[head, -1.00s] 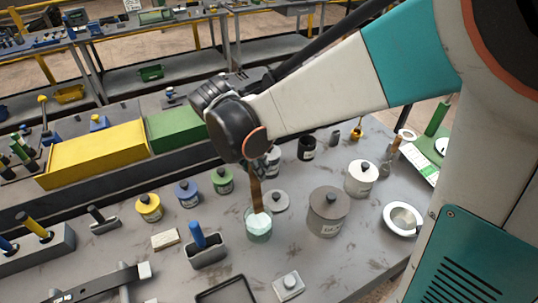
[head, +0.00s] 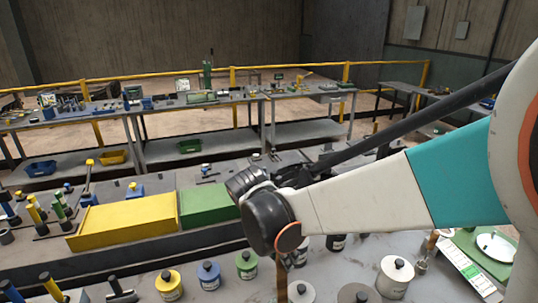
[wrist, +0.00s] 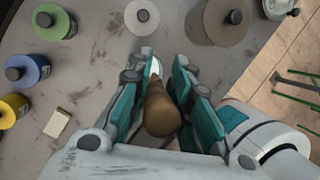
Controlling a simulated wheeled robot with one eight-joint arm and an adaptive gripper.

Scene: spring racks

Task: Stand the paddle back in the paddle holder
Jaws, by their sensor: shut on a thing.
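The paddle shows as a brown wooden handle (wrist: 160,108) in the wrist view, seen nearly end-on. My gripper (wrist: 163,68) is shut on it, one teal-padded finger on each side. In the head view a short length of the brown handle (head: 282,282) shows below my wrist, and my gripper's fingers are hidden there. A pale patch shows between the fingertips in the wrist view, but the paddle's lower end is not clear. I cannot make out the paddle holder in the current views.
Yellow (head: 169,284), blue (head: 208,275) and green (head: 246,264) lidded jars stand left of the paddle. A white lidded jar (head: 395,278) stands right. A small pale block (wrist: 57,123) lies left.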

